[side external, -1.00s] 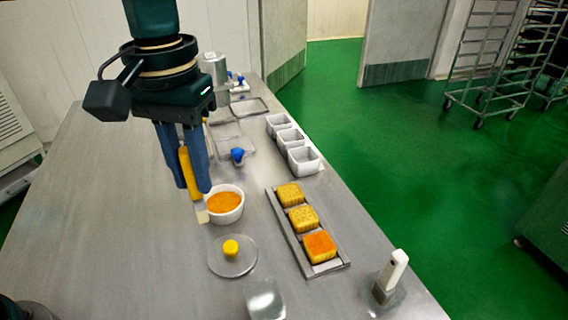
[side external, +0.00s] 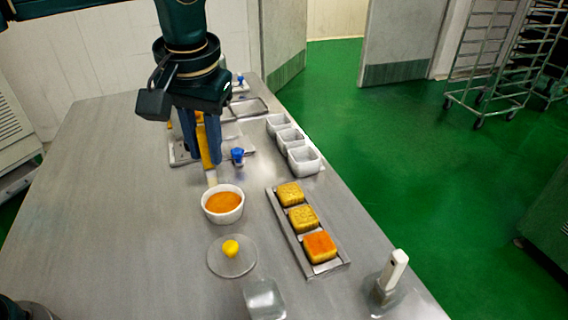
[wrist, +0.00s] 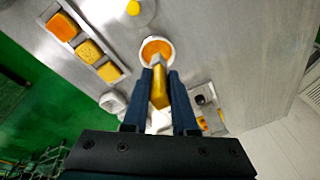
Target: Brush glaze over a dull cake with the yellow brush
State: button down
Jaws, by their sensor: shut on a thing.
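My gripper (side external: 203,150) is shut on the yellow brush (side external: 207,145), which points bristles down. The brush also shows between the fingers in the wrist view (wrist: 160,92). Its pale tip is by the far rim of the white bowl (side external: 223,217) of orange glaze (side external: 223,202); I cannot tell whether it touches. A narrow metal tray (side external: 285,235) holds three square cakes. The nearest cake (side external: 320,246) is deeper orange on top. The middle cake (side external: 304,218) and far cake (side external: 289,194) are paler yellow and look dull.
A clear round lid with a yellow knob (side external: 231,248) lies in front of the bowl. A clear block (side external: 264,299) and a white-handled brush (side external: 393,272) stand nearer. White tubs (side external: 303,160) and a blue-knobbed item (side external: 238,155) are behind. The table's left side is clear.

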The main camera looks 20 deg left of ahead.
jog(key=shift+t+y, duration=0.5)
jog(key=shift+t, duration=0.1)
jog(key=shift+w+d+x, duration=0.1)
jog(key=shift+d+x, duration=0.15)
jog(key=shift+x, duration=1.05)
jog(key=shift+w+d+x, duration=0.1)
jog(key=shift+d+x, duration=0.1)
jog(key=shift+x, duration=1.1)
jog(key=shift+w+d+x, duration=0.1)
jog(key=shift+d+x, duration=0.15)
jog(key=shift+x, duration=1.05)
jog(key=shift+f, duration=0.75)
notch_tip(320, 180, up, 7)
jog(key=shift+a, duration=0.1)
